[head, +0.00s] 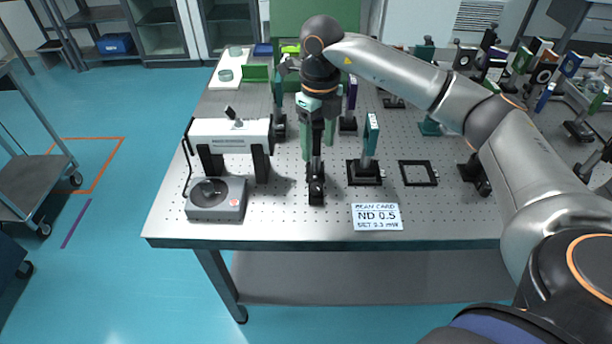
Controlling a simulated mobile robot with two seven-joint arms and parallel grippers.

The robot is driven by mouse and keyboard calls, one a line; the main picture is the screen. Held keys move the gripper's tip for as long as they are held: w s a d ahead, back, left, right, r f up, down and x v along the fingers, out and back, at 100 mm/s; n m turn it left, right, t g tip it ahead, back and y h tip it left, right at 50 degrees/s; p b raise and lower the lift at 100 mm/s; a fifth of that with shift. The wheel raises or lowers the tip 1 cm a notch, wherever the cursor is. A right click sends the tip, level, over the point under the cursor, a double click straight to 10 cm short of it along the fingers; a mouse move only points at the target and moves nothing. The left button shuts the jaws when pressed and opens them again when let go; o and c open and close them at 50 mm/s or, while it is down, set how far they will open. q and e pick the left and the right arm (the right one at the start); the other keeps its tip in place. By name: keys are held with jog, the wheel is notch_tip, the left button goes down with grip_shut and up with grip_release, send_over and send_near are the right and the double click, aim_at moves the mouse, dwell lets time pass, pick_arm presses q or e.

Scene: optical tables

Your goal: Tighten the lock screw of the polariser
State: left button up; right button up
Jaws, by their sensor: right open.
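My right arm reaches in from the right. Its gripper (317,145) points down over the front middle of the optical table (270,228), with its fingers apart. A black post mount (316,190) stands on the table directly below and partly between the fingers. The gripper hides much of its upper part, so I cannot tell whether this is the polariser. No lock screw can be made out at this size. I cannot tell whether the fingers touch the mount. My left gripper is not in view.
A white bench instrument (230,133) and a grey round-dish unit (215,198) stand to the left. A teal plate on a black mount (369,150), a flat black frame (418,173) and a white "ND 0.5" card (377,217) lie to the right. More mounts crowd the back right.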

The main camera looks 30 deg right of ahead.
aim_at(316, 187)
notch_tip(316, 187, down, 12)
jog(key=shift+s+f+p, duration=0.1)
jog(key=shift+p, duration=0.55)
jog(key=shift+c, duration=0.2)
grip_shut()
